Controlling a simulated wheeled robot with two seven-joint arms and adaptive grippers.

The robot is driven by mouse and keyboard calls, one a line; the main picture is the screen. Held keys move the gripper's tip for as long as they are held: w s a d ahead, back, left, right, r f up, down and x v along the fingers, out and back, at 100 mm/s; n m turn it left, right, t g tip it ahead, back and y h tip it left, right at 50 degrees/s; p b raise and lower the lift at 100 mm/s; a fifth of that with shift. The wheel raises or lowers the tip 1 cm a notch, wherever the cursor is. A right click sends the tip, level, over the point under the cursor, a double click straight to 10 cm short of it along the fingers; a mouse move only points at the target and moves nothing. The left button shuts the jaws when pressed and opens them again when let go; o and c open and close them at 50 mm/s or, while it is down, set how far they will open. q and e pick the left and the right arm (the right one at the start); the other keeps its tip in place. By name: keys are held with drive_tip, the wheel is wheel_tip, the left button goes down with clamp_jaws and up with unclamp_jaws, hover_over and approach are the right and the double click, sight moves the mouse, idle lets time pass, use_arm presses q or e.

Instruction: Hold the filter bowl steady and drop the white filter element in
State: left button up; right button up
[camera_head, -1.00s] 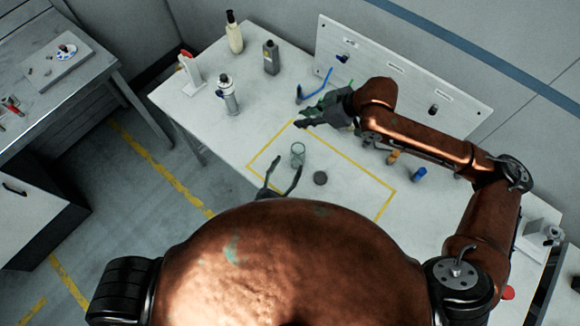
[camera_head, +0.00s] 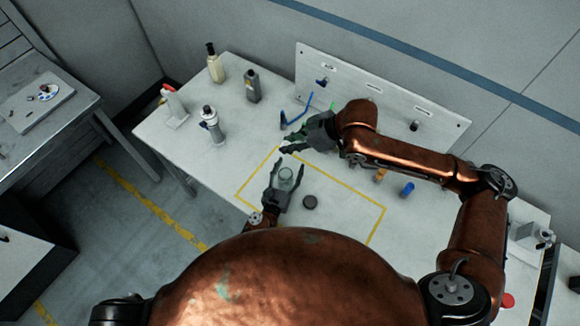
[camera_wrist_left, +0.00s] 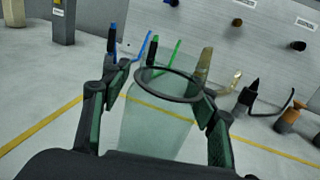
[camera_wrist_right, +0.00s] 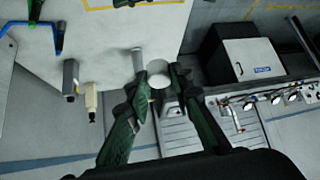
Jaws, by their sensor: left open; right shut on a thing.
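The filter bowl (camera_head: 286,175) is a clear cup standing upright inside the yellow outline on the table. My left gripper (camera_head: 284,170) is open with its fingers on either side of the bowl. In the left wrist view the bowl (camera_wrist_left: 160,128) and its dark rim sit between the fingers (camera_wrist_left: 158,100); contact is not clear. My right gripper (camera_head: 288,143) is above the table, behind the bowl. In the right wrist view its fingers (camera_wrist_right: 160,80) are shut on the white filter element (camera_wrist_right: 158,70), seen as a pale round end. The head view does not show the element clearly.
A dark round cap (camera_head: 310,202) lies just right of the bowl. A labelled panel (camera_head: 375,95) stands at the table's back, with small tools before it. Bottles (camera_head: 252,86) and a spray can (camera_head: 211,124) stand at the left. A blue cylinder (camera_head: 407,189) is to the right.

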use_arm(q)
drive_tip(key=shift+w, duration=0.15)
drive_tip(key=c, duration=1.4)
